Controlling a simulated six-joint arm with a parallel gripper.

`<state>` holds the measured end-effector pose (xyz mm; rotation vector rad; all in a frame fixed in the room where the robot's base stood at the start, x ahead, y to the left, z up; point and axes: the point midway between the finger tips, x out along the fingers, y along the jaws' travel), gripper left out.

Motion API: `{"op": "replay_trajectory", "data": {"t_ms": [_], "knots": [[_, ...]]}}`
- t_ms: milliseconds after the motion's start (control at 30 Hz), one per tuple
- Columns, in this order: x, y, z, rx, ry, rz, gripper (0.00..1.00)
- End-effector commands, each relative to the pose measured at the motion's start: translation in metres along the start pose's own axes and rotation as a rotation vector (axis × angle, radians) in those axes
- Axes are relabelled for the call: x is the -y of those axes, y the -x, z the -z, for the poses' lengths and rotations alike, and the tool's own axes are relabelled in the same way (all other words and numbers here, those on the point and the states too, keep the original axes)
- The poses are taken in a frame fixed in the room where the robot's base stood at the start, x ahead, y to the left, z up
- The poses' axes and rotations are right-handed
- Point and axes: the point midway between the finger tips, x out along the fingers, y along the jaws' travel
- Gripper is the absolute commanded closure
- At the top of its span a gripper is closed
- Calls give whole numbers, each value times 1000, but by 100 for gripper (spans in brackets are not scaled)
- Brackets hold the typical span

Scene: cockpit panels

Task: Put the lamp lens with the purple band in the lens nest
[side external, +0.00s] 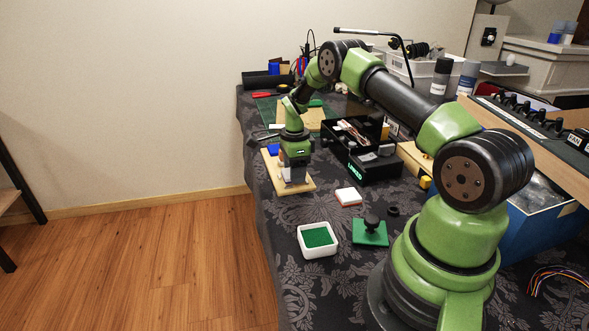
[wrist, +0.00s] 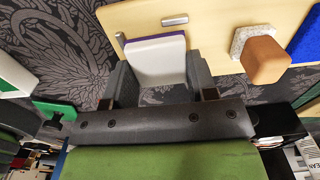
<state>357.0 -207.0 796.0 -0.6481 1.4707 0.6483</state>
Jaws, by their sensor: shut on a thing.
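The lamp lens, a white block with a purple band (wrist: 158,60), is between the two dark fingers of my gripper (wrist: 160,88) in the wrist view. The purple shows along its far edge. In the side view my gripper (side external: 294,176) points down over the pale wooden board (side external: 303,187), with the lens mostly hidden by the fingers. I cannot tell if the lens touches the board. A white tray with a green floor (side external: 317,238) stands nearer the camera, empty. No part is clearly marked as the lens nest.
The board (wrist: 215,14) carries an orange-brown block (wrist: 267,58) on a speckled pad and a blue pad (wrist: 305,40). A white block with a reddish band (side external: 348,196), a green plate with black knob (side external: 370,236) and a black box (side external: 375,172) stand right of my gripper.

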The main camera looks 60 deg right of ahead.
Motion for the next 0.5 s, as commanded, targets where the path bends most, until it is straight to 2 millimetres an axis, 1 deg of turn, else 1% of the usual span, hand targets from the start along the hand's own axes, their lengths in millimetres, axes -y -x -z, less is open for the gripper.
{"op": "replay_trajectory", "data": {"t_ms": [267, 300, 400, 500], "knots": [[0, 0, 0, 0, 0, 0, 71], [0, 0, 0, 0, 0, 0, 39], [0, 0, 0, 0, 0, 0, 18], [0, 0, 0, 0, 0, 0, 18]]}}
